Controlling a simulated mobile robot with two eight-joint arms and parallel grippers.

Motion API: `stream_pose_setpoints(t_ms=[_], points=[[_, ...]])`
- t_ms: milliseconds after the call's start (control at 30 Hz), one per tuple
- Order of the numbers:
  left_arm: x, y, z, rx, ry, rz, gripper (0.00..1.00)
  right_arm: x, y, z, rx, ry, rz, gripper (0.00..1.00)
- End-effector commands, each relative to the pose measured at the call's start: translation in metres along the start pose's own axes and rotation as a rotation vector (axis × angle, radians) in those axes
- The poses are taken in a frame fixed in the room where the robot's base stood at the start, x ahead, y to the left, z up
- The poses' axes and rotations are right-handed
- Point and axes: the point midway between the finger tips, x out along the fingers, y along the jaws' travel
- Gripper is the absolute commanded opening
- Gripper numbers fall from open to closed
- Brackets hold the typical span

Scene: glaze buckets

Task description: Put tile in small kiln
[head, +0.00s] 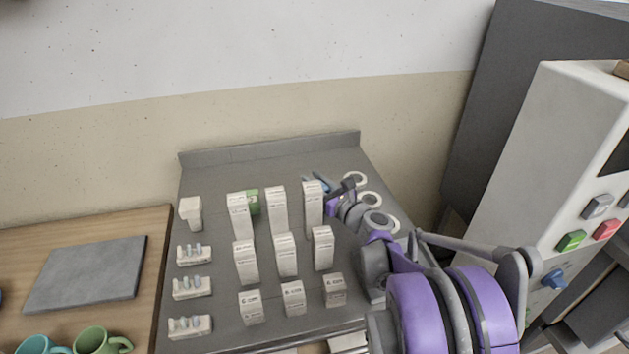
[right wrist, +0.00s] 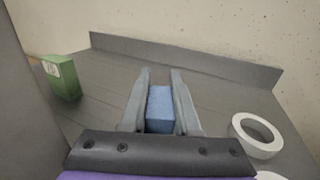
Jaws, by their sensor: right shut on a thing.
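A blue block (right wrist: 160,108), which may be the tile, sits between the two fingers of my right gripper (right wrist: 160,82) in the right wrist view. The gripper is shut on it. In the head view my right gripper (head: 324,184) is at the back right of the grey table, partly hidden by a tall white box, and only a sliver of blue shows there. A white cabinet with coloured buttons (head: 545,160) stands at the right; I cannot tell whether it is the small kiln. My left gripper is not in view.
The grey table (head: 225,178) holds rows of white boxes (head: 286,255) and small racks (head: 192,287). A green box (right wrist: 62,77) stands left of my right gripper, white tape rings (right wrist: 257,133) lie to its right. A raised edge runs along the back.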

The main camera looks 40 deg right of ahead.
Motion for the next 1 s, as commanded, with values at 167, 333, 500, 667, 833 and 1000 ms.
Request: stream_pose_setpoints(t_ms=[167,333,500,667,833,1000], points=[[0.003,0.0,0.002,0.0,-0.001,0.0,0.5,0.0,0.0,-0.004,0.0,0.0,0.0,0.33],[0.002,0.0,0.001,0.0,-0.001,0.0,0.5,0.0,0.0,-0.003,0.0,0.0,0.0,0.6],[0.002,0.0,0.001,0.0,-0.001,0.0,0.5,0.0,0.0,-0.003,0.0,0.0,0.0,0.6],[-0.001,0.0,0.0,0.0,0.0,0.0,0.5,0.0,0.0,0.001,0.0,0.0,0.0,0.6],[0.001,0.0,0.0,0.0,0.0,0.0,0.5,-0.024,-0.001,0.001,0.0,0.0,-0.003,0.6],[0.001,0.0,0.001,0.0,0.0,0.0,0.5,-0.062,-0.001,0.0,-0.001,0.0,-0.005,0.6]])
